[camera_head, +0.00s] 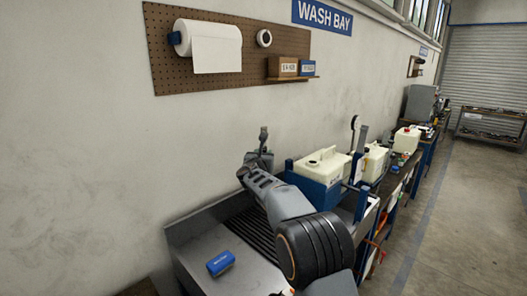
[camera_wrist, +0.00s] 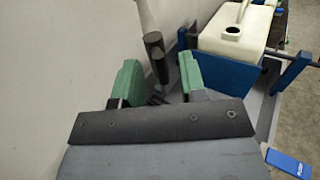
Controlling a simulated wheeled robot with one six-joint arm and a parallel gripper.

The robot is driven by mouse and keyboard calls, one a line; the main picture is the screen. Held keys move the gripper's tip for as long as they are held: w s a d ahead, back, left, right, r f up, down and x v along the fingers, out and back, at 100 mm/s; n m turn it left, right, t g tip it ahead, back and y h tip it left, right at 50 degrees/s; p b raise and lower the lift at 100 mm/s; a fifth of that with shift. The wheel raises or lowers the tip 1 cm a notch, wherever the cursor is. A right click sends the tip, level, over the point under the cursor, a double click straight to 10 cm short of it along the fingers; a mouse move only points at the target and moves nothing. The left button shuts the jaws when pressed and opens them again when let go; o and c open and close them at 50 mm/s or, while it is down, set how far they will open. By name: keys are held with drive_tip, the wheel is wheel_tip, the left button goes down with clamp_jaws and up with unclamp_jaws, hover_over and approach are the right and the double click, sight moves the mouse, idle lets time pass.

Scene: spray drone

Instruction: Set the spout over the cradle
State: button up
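My gripper (camera_head: 259,160) is above the back of the wash basin; its green fingers show apart in the wrist view (camera_wrist: 158,84). A pale tube with a dark end, apparently the spout (camera_wrist: 153,44), reaches down toward the gap between the fingers. I cannot tell whether they touch it. In the head view a small grey upright piece, perhaps the spout (camera_head: 263,134), shows just above the gripper. The blue cradle (camera_head: 318,190) stands right of the gripper and holds a white tank with a round opening; it is also at right in the wrist view (camera_wrist: 228,70).
The grey basin (camera_head: 200,243) has a dark slatted grate, partly hidden by my arm. A blue block (camera_head: 220,263) lies on its front left. The wall is close behind. More white tanks (camera_head: 375,163) stand on benches to the right, beside a clear floor.

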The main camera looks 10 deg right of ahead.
drive_tip(key=shift+w+d, duration=0.2)
drive_tip(key=shift+w, duration=0.2)
drive_tip(key=shift+c, duration=0.3)
clamp_jaws()
